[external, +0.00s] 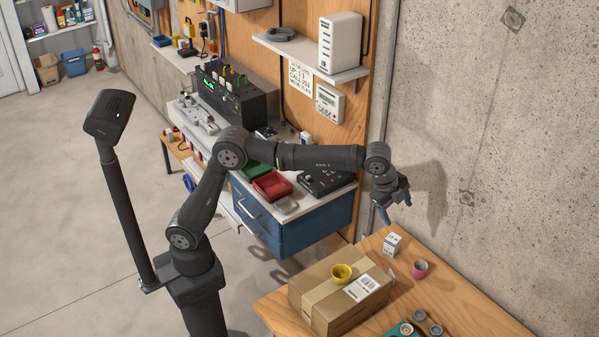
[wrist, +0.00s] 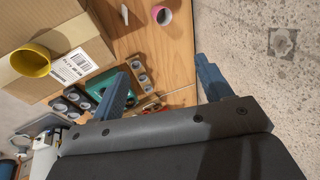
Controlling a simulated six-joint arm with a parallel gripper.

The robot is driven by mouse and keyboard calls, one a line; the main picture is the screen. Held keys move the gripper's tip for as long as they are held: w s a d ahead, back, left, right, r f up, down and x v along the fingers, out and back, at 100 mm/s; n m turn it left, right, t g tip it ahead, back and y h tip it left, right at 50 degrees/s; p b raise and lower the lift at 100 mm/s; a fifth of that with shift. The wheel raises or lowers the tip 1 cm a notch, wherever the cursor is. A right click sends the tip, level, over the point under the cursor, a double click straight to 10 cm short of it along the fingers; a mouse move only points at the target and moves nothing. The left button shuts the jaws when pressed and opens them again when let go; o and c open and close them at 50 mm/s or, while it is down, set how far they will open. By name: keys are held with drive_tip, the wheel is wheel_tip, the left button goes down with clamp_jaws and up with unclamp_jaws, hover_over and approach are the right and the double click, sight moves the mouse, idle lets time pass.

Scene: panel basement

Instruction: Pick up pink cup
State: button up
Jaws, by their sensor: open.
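The pink cup (external: 419,270) stands upright on the wooden table, to the right of the cardboard box. My gripper (external: 395,209) is open and empty, above the far side of the table and apart from the cup. In the wrist view, both blue fingers of my gripper (wrist: 165,85) are spread wide, with nothing between them close up.
A yellow cup (external: 341,273) sits on the cardboard box (external: 325,314). A small white box (external: 392,245) stands near the pink cup. Several round items in a holder (wrist: 142,77) lie nearby. A concrete wall (external: 500,150) borders the table. Bare wood (external: 470,312) is right of the cup.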

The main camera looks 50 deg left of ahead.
drive_tip(key=w+f+n+g+h, duration=0.2)
drive_tip(key=w+f+n+g, duration=0.15)
drive_tip(key=w+f, duration=0.8)
approach(423, 277)
drive_tip(key=shift+w+a+f+t, duration=0.2)
drive_tip(key=shift+a+t, duration=0.05)
drive_tip(key=shift+t, duration=0.1)
drive_tip(key=shift+x, duration=2.85)
drive_tip(key=shift+s+a, duration=0.1)
drive_tip(key=shift+s, duration=0.1)
drive_tip(key=c, duration=1)
